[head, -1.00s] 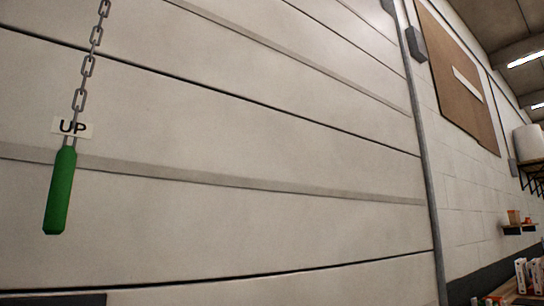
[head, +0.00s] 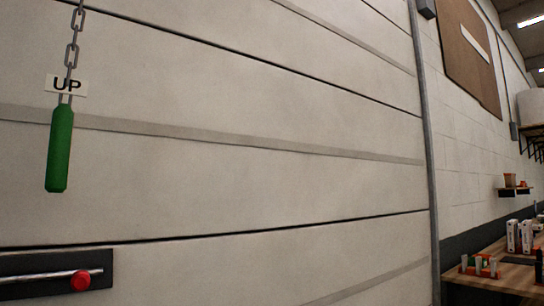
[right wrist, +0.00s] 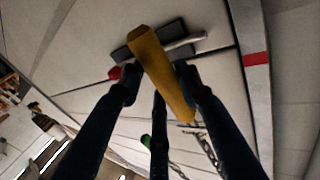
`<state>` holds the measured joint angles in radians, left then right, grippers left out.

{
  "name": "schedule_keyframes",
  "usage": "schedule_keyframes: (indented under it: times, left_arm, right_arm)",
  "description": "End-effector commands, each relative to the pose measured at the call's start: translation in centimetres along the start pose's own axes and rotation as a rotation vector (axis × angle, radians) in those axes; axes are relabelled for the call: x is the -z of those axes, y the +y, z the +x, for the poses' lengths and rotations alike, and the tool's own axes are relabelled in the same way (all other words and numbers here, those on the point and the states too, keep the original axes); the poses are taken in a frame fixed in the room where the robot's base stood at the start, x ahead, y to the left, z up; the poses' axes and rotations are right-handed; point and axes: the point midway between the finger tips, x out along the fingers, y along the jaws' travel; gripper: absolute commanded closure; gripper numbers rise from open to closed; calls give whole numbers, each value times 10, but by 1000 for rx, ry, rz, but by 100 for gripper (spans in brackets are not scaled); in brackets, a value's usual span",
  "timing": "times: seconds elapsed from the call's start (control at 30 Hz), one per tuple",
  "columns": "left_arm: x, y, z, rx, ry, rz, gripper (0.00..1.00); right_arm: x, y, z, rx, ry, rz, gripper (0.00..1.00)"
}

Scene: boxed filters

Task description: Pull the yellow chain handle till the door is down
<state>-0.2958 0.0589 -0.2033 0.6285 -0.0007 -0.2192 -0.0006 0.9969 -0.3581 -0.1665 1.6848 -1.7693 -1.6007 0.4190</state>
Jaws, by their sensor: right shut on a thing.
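The yellow handle (right wrist: 162,72) shows in the right wrist view, slanting between the fingers of my right gripper (right wrist: 157,79), which is shut on it. A grey chain (right wrist: 208,150) shows near the handle's lower end. The pale panelled door (head: 260,150) fills most of the head view; its lower edge is not visible there. A green handle (head: 60,150) hangs on a grey chain (head: 71,50) in front of the door, by a white "UP" label (head: 66,86). Neither of my grippers nor the yellow handle is in the head view.
A dark plate with a metal bar and red knob (head: 80,280) is at the head view's lower left. Right of the door stand a grey post (head: 427,150), a block wall with a brown board (head: 468,50), and a wooden bench (head: 500,270) with white boxes (head: 519,237).

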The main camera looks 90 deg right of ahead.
Motion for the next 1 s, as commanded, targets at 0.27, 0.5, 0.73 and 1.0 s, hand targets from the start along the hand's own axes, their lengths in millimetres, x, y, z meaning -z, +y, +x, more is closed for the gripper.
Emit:
schedule_keyframes:
  times: [0.27, 0.5, 0.73, 1.0]
  left_arm:
    - [-20, -29, -50, 33, -39, 1, 60]
    - [-12, -25, -84, 28, -30, 3, 60]
    - [5, -9, -116, 10, -11, 4, 60]
    - [10, -11, -155, 12, -10, 6, 60]
  right_arm:
    - [65, -5, -2, 20, -12, -2, 100]
    - [114, -5, -1, 19, -12, 0, 100]
    - [160, -5, -1, 19, -12, 1, 100]
    - [214, -4, -1, 18, -10, 1, 100]
